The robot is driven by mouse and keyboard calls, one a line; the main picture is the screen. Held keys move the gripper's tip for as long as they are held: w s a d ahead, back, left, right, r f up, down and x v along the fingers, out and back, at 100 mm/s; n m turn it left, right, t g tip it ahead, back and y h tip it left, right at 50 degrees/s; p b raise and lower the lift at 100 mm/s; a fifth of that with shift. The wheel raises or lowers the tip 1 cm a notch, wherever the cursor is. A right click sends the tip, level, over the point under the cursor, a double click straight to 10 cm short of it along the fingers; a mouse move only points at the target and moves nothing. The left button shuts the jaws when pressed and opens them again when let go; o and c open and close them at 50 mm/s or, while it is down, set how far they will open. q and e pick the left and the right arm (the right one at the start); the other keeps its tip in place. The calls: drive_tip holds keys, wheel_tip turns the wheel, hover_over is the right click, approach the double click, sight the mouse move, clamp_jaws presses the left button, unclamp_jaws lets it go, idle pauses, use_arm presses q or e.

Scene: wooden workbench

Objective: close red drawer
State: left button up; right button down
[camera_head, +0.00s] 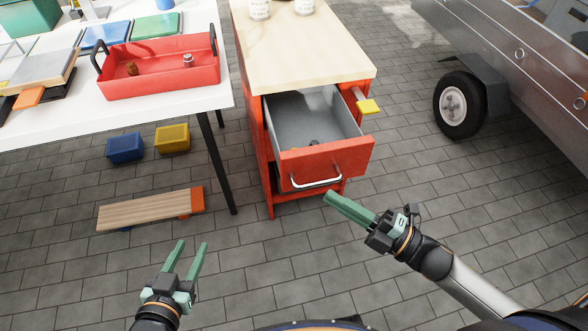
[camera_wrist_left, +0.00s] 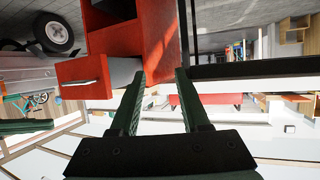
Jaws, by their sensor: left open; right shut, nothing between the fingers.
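The red drawer (camera_head: 326,162) is pulled out of a red cabinet (camera_head: 271,170) with a light wooden top. It has a grey inside, a silver handle (camera_head: 316,181) on its front, and a small dark item inside. The drawer also shows in the left wrist view (camera_wrist_left: 84,71), which looks upside down. My right gripper (camera_head: 329,196) is shut and empty, just in front of and below the drawer front, apart from the handle. My left gripper (camera_head: 193,243) is open and empty over the floor, left of and nearer than the cabinet; its fingers also show in the left wrist view (camera_wrist_left: 160,75).
A white table (camera_head: 60,122) with a red tote (camera_head: 160,80) stands left of the cabinet. A blue bin (camera_head: 125,148), a yellow bin (camera_head: 172,138) and a wooden board (camera_head: 148,209) lie below it. A metal trailer (camera_head: 500,50) stands right. Paved floor before the drawer is clear.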

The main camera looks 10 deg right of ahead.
drive_tip(key=d+f+n+g+h+p, duration=0.1)
drive_tip(key=d+f+n+g, duration=0.15)
drive_tip(key=d+f, duration=0.2)
drive_tip(key=b, duration=0.1)
approach(294, 165)
drive_tip(key=w+a, duration=0.2)
drive_tip(key=a, duration=0.3)
drive_tip(key=shift+w+d+f+t, duration=0.1)
drive_tip(key=shift+w+t, duration=0.15)
drive_tip(key=shift+w, duration=0.15)
drive_tip(key=shift+w+d+f+t, duration=0.1)
drive_tip(key=shift+w+t, duration=0.1)
drive_tip(key=shift+w, duration=0.15)
use_arm(q)
drive_tip(key=s+f+g, duration=0.3)
drive_tip(key=s+f, duration=0.2)
drive_tip(key=f, duration=0.3)
drive_tip(key=shift+s+d+n+g, duration=0.15)
drive_tip(key=shift+s+n+g, duration=0.05)
drive_tip(key=shift+n+g, duration=0.2)
drive_tip(key=shift+b, duration=0.3)
use_arm(e)
drive_tip(key=shift+w, duration=0.1)
